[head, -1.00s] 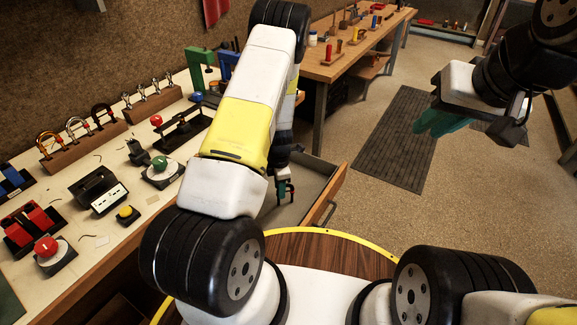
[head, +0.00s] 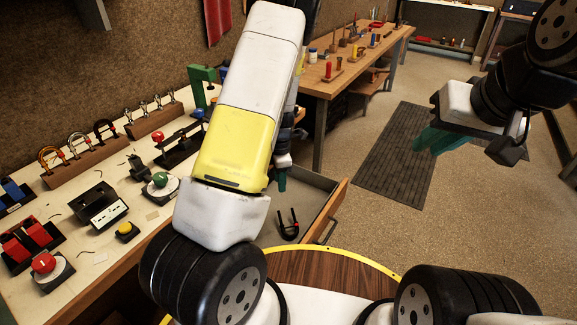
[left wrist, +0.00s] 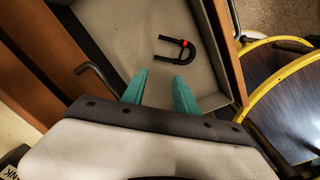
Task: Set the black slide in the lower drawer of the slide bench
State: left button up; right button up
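The black slide (head: 288,224) is a dark U-shaped piece with a small red part. It lies on the floor of the open grey drawer (head: 318,184) of the bench, and it also shows in the left wrist view (left wrist: 196,48). My left gripper (head: 281,180) is above the drawer, apart from the slide. Its teal fingers (left wrist: 160,84) are spread with nothing between them. My right gripper (head: 428,143) hangs over the floor at the right, with its teal fingers close together; whether they are open is unclear. My left arm hides part of the bench and drawer.
The bench top (head: 88,262) holds several coloured slides on wooden racks (head: 85,166), red and yellow buttons and black fixtures. A wooden table (head: 345,80) with tools stands behind. A dark mat (head: 396,165) lies on open floor.

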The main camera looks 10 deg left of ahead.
pick_arm(q)
jog(key=s+d+r+m+t+h, duration=0.15)
jog(key=r+m, duration=0.25)
jog(key=r, duration=0.4)
jog(key=s+d+r+m+h, duration=0.1)
jog(key=s+r+m, duration=0.2)
jog(key=r, duration=0.5)
jog(key=s+d+r+m+t+h, duration=0.1)
jog(key=s+d+r+m, duration=0.2)
jog(key=r, duration=0.5)
jog(key=s+a+r+m+t+y, duration=0.1)
jog(key=s+a+r+m+t, duration=0.1)
jog(key=s+r+m, duration=0.9)
jog(key=s+m+t, duration=0.1)
jog(key=s+m, duration=0.2)
jog(key=s, duration=0.1)
jog(key=shift+s+r, duration=0.25)
jog(key=shift+s, duration=0.1)
jog(key=shift+t, duration=0.25)
